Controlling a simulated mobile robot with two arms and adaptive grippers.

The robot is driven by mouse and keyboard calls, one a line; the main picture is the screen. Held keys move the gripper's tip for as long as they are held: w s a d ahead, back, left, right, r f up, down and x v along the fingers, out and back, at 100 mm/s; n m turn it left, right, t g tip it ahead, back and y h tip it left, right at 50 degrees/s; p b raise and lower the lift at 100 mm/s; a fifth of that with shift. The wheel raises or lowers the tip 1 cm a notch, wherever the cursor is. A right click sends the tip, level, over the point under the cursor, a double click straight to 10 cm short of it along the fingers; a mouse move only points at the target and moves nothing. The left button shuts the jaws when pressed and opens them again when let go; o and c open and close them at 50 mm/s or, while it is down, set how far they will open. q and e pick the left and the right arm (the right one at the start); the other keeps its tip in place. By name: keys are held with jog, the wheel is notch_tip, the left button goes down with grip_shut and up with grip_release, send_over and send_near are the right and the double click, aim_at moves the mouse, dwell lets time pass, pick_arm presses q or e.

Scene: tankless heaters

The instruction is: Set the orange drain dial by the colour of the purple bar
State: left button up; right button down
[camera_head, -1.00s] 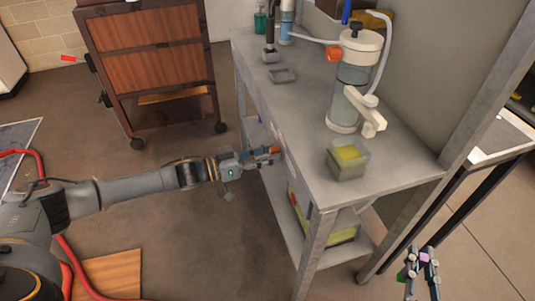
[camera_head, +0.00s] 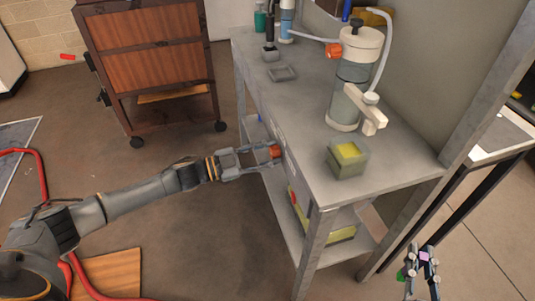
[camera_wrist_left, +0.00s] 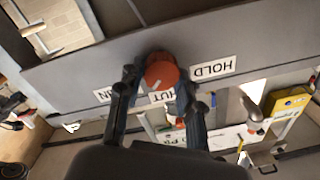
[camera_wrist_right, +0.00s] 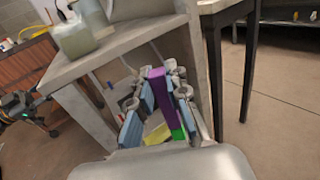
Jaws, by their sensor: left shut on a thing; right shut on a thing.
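The orange drain dial (camera_head: 275,151) is on the front edge of the grey bench. In the left wrist view the dial (camera_wrist_left: 161,73) has a white mark pointing down-left, towards a partly hidden label ending in "HUT". A "HOLD" label (camera_wrist_left: 212,68) is at right and one ending in "IN" (camera_wrist_left: 104,94) at left. My left gripper (camera_head: 258,160) is shut on the dial, one finger on each side. My right gripper (camera_head: 424,262) is shut on the purple bar (camera_wrist_right: 157,92), away from the bench. A green part (camera_wrist_right: 178,134) shows at the bar's lower end.
On the bench (camera_head: 315,175) stand a clear cylinder device (camera_head: 354,75) with a white hose and a grey box with a yellow top (camera_head: 347,160). A wooden cabinet on wheels (camera_head: 150,60) is behind left.

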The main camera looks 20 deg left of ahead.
pick_arm(q)
jog(key=shift+m, duration=1.2)
jog(key=shift+m+b, duration=0.3)
jog(key=o, duration=1.2)
jog(key=v, duration=1.2)
jog(key=shift+f, duration=0.1)
